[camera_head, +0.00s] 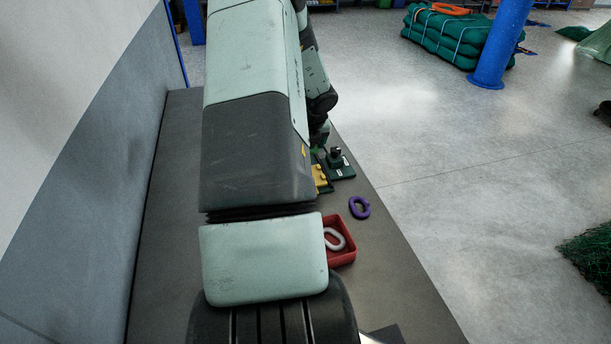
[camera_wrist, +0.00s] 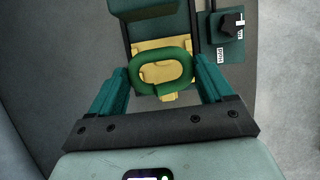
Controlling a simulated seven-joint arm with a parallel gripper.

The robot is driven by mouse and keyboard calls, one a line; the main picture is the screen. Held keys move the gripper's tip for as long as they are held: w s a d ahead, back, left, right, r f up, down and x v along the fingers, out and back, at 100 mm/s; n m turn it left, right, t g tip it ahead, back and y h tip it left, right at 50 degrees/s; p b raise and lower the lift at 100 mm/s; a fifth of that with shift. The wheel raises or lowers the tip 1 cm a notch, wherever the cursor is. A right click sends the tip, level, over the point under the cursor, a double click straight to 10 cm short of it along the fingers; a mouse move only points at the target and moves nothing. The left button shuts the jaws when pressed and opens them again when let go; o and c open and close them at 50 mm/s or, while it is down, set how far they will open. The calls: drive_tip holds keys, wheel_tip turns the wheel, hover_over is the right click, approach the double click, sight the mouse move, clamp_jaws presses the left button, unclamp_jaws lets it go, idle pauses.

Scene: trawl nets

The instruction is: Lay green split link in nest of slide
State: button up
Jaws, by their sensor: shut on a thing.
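The green split link (camera_wrist: 160,51) is a closed-looking oval ring between the teal fingers of my gripper (camera_wrist: 161,70) in the wrist view. My gripper is shut on it from both sides. The link lies flat to the view, over the yellow part of the slide (camera_wrist: 144,44), which shows through and around the ring. I cannot tell whether the link touches the yellow nest or hangs just above it. In the head view the yellow part (camera_head: 321,180) shows at the edge of my arm, which hides the gripper and the link.
A dark green plate with a black knob (camera_wrist: 232,24) and white labels stands right of the slide. In the head view a purple link (camera_head: 359,207) lies on the grey bench (camera_head: 400,290), near a red tray (camera_head: 346,258) holding a white link (camera_head: 334,239).

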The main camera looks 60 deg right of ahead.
wheel_tip(320, 180, down, 10)
drive_tip(key=shift+w+r, duration=0.1)
idle(0.4)
drive_tip(key=o, duration=1.1)
drive_tip(key=v, duration=1.2)
drive_tip(key=shift+w, duration=0.2)
